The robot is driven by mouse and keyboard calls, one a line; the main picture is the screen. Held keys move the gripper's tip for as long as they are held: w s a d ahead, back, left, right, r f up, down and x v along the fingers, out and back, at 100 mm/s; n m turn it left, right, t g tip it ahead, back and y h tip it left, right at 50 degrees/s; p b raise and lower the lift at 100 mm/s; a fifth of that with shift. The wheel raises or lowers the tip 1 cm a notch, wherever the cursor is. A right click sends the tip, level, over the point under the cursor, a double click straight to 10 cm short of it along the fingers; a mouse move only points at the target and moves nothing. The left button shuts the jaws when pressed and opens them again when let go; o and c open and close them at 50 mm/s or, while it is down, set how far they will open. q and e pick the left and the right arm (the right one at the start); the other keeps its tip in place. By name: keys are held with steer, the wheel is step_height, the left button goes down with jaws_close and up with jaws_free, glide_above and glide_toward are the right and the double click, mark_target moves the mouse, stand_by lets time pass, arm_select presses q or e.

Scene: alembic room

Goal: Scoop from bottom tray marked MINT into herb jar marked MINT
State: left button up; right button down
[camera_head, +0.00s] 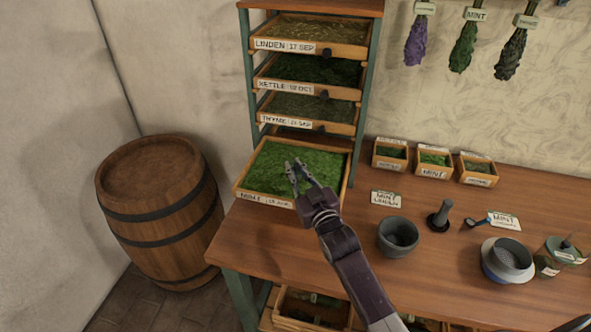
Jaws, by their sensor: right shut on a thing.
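The bottom tray marked MINT (262,177) is full of green herb and sticks out from the rack. My right gripper (299,168) shows over the herb, near the tray's front edge, its fingers pointing away from me. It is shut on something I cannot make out. The arm and gripper hide part of the front edge. A jar with a greenish lid (562,252) stands at the table's right; its label is too small to read. A small scoop-like tool (476,222) lies beside a MINT card (504,221). My left gripper is out of view.
Linden, nettle and thyme trays (308,106) sit above in the rack. Three small herb boxes (433,163) line the back wall. A grey mortar (398,237), a pestle (440,216) and a bowl (508,260) stand on the table. A barrel (160,213) is at left.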

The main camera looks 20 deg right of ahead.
steer(key=shift+r+p, duration=0.65)
steer(key=shift+r, duration=0.45)
